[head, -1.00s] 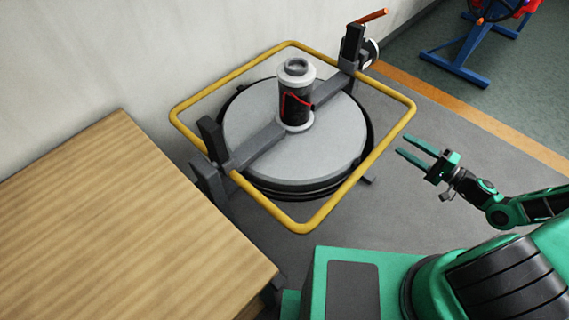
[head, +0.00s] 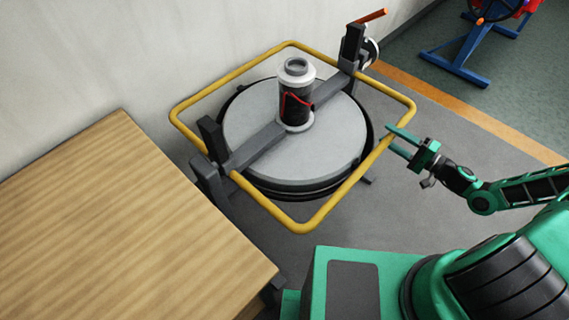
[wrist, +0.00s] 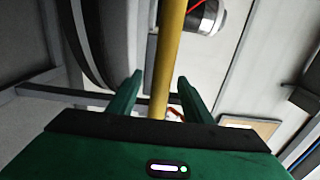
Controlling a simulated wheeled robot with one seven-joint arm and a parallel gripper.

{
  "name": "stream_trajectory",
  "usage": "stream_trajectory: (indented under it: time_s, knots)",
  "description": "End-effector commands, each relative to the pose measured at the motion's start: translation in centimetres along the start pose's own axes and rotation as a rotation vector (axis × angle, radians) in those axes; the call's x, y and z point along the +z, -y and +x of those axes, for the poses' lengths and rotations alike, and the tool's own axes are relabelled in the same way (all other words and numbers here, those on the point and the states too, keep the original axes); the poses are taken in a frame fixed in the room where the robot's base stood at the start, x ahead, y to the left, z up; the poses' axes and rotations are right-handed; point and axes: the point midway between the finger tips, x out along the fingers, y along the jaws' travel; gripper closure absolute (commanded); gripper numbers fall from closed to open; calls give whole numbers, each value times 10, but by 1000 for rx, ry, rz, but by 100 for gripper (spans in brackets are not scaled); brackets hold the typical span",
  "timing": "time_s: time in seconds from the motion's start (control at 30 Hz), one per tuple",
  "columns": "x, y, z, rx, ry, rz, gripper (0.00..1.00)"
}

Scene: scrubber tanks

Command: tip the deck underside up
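The deck (head: 250,158) is a round light grey disc with a dark rim. It lies about level inside a yellow tube frame (head: 236,73), with a grey crossbar and a black and white motor cylinder (head: 295,105) on top. My gripper (head: 393,142) is open at the right side of the yellow frame. In the wrist view the yellow tube (wrist: 168,65) runs between the two green fingers (wrist: 155,92), with gaps on both sides. The deck's underside is hidden.
A wooden table (head: 120,220) is at left and a wall behind. A blue stand (head: 455,65) is at back right.

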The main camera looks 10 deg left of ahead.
Motion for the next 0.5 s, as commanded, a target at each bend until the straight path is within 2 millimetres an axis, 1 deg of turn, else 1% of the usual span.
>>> stream_trajectory:
  time_s: [0.03,0.07,0.1,0.17,0.2,0.33,0.5]
  knots:
    - [0,0,0,0,0,0,67]
    - [0,0,0,0,0,0,75]
    - [0,0,0,0,0,0,84]
    - [0,0,0,0,0,0,99]
    - [0,0,0,0,0,0,100]
    - [0,-2,0,1,0,1,100]
    - [0,-20,4,2,0,2,100]
